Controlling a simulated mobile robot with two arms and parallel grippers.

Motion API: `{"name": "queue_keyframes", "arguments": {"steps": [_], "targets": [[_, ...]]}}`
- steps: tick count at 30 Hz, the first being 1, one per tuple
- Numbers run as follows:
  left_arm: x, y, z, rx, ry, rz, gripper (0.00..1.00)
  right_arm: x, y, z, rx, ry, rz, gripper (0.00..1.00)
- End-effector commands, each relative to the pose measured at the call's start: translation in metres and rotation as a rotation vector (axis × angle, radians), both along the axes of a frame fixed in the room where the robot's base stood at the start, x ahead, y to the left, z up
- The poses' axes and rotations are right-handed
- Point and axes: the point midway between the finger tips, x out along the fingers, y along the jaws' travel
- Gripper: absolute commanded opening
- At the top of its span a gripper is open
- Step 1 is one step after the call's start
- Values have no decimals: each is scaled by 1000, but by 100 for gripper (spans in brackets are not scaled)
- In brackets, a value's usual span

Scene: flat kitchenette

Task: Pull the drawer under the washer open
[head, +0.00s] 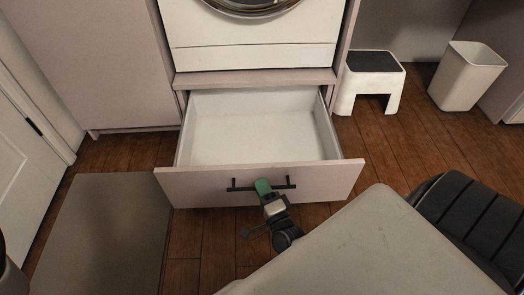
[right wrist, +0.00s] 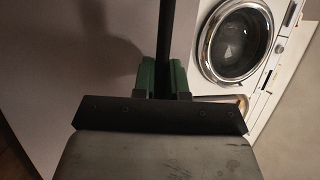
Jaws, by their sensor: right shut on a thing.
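The drawer (head: 258,184) under the washer (head: 247,40) stands open, pulled well out toward me, and its white inside (head: 255,125) is empty. A dark bar handle (head: 240,186) runs across its front. My right gripper (head: 264,187) is at the middle of that handle. In the right wrist view its two green fingers (right wrist: 163,77) are on either side of the dark handle bar (right wrist: 163,40), shut on it. The washer's round door (right wrist: 235,42) also shows there. My left gripper is not in view.
A grey mat (head: 100,235) lies on the wooden floor at the left. A white step stool (head: 370,80) and a white bin (head: 467,75) stand right of the washer. A tall cabinet (head: 95,60) is on the left. Bare floor lies between stool and drawer.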

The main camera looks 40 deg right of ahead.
Motion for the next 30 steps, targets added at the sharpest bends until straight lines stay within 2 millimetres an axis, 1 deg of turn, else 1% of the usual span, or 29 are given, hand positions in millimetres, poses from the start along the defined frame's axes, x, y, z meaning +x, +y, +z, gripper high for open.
{"name": "queue_keyframes", "arguments": {"steps": [5, 16, 17, 18, 21, 30], "targets": [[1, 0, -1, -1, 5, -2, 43, -4, 3, 0, -1, 0, 2, 0], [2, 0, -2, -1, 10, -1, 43, -5, 4, 0, -1, 0, 2, 0], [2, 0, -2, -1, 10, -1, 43, -5, 4, 0, -1, 0, 2, 17], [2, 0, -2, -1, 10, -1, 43, -5, 4, 0, -1, 0, 2, 23], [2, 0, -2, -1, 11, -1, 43, -5, 3, 0, 0, 0, 1, 37], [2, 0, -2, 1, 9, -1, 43, -4, 3, 0, 0, -1, 0, 37]]}}
